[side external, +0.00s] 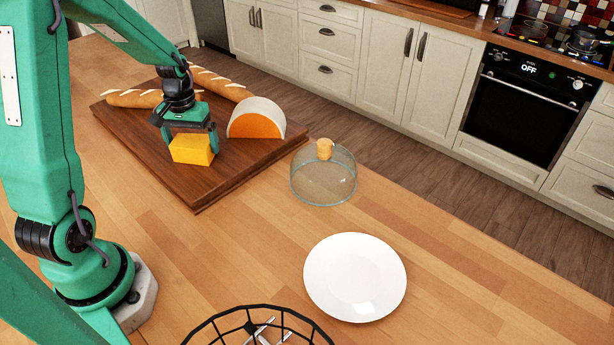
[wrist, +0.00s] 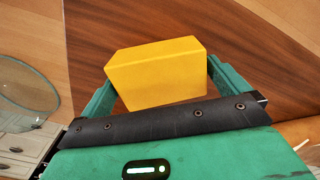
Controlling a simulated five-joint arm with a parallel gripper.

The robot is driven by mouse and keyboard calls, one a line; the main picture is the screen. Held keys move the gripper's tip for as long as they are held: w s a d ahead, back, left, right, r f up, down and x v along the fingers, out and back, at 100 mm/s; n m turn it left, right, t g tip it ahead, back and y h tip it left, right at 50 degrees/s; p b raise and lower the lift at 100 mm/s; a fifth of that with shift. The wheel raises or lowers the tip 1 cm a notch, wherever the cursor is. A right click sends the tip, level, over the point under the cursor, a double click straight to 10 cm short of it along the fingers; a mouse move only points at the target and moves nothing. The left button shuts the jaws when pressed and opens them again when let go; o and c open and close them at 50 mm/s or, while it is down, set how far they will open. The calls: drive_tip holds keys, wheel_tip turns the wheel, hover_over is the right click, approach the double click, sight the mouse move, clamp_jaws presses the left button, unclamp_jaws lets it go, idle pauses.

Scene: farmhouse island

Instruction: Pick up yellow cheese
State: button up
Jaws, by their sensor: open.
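The yellow cheese (side external: 193,148) is a block on the dark wooden cutting board (side external: 200,190). In the wrist view the yellow cheese (wrist: 157,72) lies between my two green fingers. My gripper (side external: 190,143) is over the cheese, pointing down, with a finger on either side. In the wrist view my gripper (wrist: 160,85) is open, with a small gap visible at the right of the cheese. The fingertips' lower ends are partly hidden, so contact with the board cannot be told.
A rounded orange cheese (side external: 256,123) with a pale rind stands close right of my gripper. Baguettes (side external: 135,98) lie behind. A glass dome (side external: 323,178), a white plate (side external: 355,277) and a black wire basket (side external: 255,313) stand on the island. Bare counter lies left of the plate.

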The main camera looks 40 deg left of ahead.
sight(193, 142)
drive_tip(key=c, duration=0.8)
drive_tip(key=shift+c, duration=0.2)
drive_tip(key=shift+r, duration=0.2)
drive_tip(key=shift+r, duration=0.55)
drive_tip(key=r, duration=0.3)
drive_tip(key=shift+d+r, duration=0.1)
drive_tip(key=shift+d, duration=0.3)
drive_tip(key=d+r, duration=0.6)
drive_tip(key=d, duration=0.5)
drive_tip(key=shift+s+r, duration=0.15)
drive_tip(key=shift+r, duration=0.05)
